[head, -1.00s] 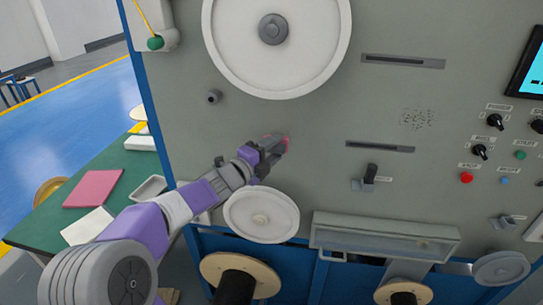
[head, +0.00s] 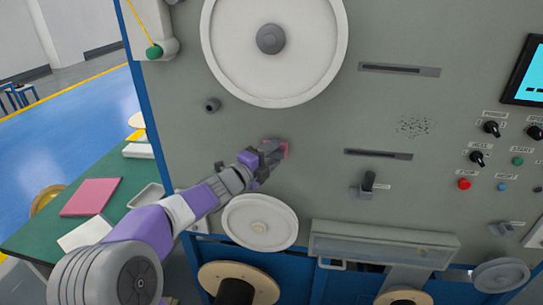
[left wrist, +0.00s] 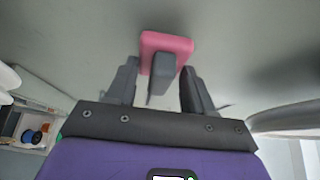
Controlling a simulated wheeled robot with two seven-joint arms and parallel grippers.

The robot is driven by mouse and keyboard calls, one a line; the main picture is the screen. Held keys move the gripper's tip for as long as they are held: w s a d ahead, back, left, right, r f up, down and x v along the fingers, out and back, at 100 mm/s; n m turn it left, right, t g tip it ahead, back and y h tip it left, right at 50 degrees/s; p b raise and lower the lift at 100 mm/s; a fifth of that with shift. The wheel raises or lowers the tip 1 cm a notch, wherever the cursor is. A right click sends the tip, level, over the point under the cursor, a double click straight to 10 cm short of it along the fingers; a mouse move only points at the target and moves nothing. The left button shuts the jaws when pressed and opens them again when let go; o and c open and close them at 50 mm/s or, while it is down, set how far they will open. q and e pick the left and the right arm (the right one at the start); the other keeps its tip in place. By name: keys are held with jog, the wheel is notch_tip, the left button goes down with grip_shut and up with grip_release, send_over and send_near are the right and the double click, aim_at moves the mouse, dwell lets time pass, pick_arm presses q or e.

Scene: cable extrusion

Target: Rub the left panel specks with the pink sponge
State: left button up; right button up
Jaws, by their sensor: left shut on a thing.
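The pink sponge (head: 284,149) is at the grey machine panel (head: 310,185), below the big white wheel. It has a grey handle block (left wrist: 160,68), seen in the left wrist view, where the sponge (left wrist: 176,43) lies beyond my fingertips. My left gripper (head: 271,153) is shut on this handle. The sponge's far face is at or very near the panel; I cannot tell whether it presses. A patch of dark specks (head: 415,126) shows on the panel to the right of the sponge. No specks are visible around the sponge; any behind it are hidden. My right gripper is not in view.
A small knob (head: 212,105) sticks out up-left of the sponge. A white disc (head: 260,222) juts out below my left forearm. A slotted bar (head: 378,154) and a lever (head: 368,181) are to the right. A green table (head: 120,190) stands at left.

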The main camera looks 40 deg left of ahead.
aim_at(282, 157)
pick_arm(q)
jog(key=shift+w+a, duration=0.4)
jog(key=shift+w, duration=0.35)
jog(key=shift+w+d+f+b, duration=0.1)
jog(key=shift+w+d+b, duration=0.3)
jog(key=shift+d+b, duration=0.3)
jog(key=shift+w+d+b, duration=0.3)
jog(key=shift+d+b, duration=0.05)
jog(key=shift+d, duration=0.2)
jog(key=shift+w+d+b, duration=0.3)
jog(key=shift+d, duration=0.2)
jog(key=shift+s+a+r+p, duration=0.15)
jog(key=shift+s+a+p, duration=0.15)
jog(key=shift+a, duration=0.1)
jog(key=shift+s+a+r+p, duration=0.1)
jog(key=shift+s+a+p, duration=0.05)
jog(key=shift+a+p, duration=0.2)
jog(key=shift+s+a+f+p, duration=0.15)
jog(key=shift+s+a, duration=0.15)
jog(key=shift+a, duration=0.25)
jog(key=shift+s+a+p, duration=0.15)
jog(key=shift+s+a, duration=0.1)
jog(key=shift+a, duration=0.25)
jog(key=shift+s, duration=0.1)
